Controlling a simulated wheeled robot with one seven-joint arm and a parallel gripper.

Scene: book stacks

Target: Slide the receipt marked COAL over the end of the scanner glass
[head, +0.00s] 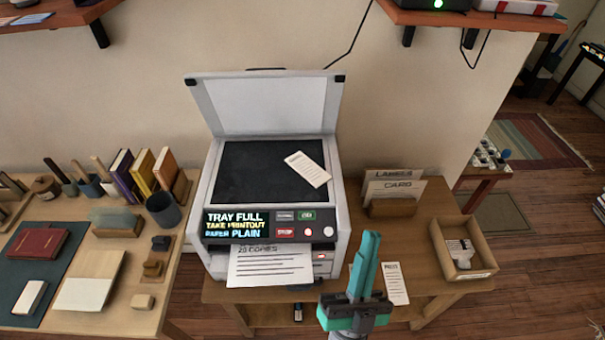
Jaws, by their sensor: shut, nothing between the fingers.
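A white receipt (307,168) lies tilted on the dark scanner glass (250,172), toward the glass's right side. Its print is too small to read, so I cannot tell if it says COAL. The scanner lid (265,105) stands raised behind the glass. My gripper (371,236) is shut and empty, its teal fingers pointing up in the picture. It shows in front of the copier's lower right corner, below and right of the receipt and apart from it.
A printed sheet (269,265) sticks out of the copier's front, below a panel (270,224) reading TRAY FULL. Another slip (393,283) lies on the stand right of my gripper. A card holder (393,207) and a wooden tray (464,250) stand at right.

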